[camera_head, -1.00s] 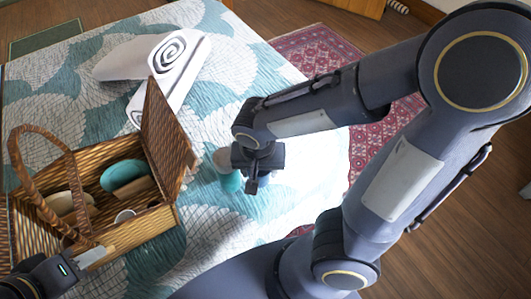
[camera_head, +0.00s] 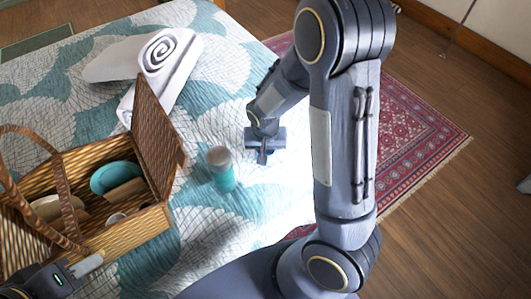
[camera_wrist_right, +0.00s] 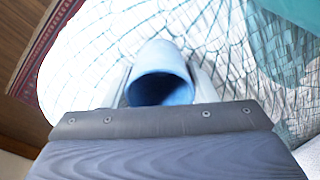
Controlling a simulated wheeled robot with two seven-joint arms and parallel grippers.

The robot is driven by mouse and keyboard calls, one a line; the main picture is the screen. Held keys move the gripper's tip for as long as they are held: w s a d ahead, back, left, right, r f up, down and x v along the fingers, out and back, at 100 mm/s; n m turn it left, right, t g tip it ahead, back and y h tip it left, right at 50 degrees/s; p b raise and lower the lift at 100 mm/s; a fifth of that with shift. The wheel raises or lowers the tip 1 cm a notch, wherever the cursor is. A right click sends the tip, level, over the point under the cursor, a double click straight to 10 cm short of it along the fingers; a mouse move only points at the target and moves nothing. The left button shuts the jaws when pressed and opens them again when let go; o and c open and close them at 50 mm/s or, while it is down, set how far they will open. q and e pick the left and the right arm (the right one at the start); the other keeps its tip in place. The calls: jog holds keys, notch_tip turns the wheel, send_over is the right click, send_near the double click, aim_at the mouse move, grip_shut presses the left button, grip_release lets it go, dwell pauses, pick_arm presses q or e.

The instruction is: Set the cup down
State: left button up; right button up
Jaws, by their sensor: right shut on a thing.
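The blue cup (camera_wrist_right: 160,62) is between the fingers of my right gripper in the right wrist view, its open mouth facing the camera. In the head view my right gripper (camera_head: 264,156) is over the right side of the bed and hides the cup; I cannot tell whether the cup touches the quilt. My left gripper (camera_head: 86,265) is at the lower left, by the basket's front edge; its jaw opening does not show clearly.
A teal tumbler (camera_head: 222,176) stands on the bed quilt (camera_head: 235,92) just left of my right gripper. An open wicker basket (camera_head: 120,240) with dishes is at left. A rolled white towel (camera_head: 168,65) lies behind. Bare quilt surrounds the tumbler.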

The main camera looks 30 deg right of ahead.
jog(key=shift+f, duration=0.4)
jog(key=shift+f, duration=0.25)
jog(key=o, duration=1)
jog(key=shift+r, duration=0.1)
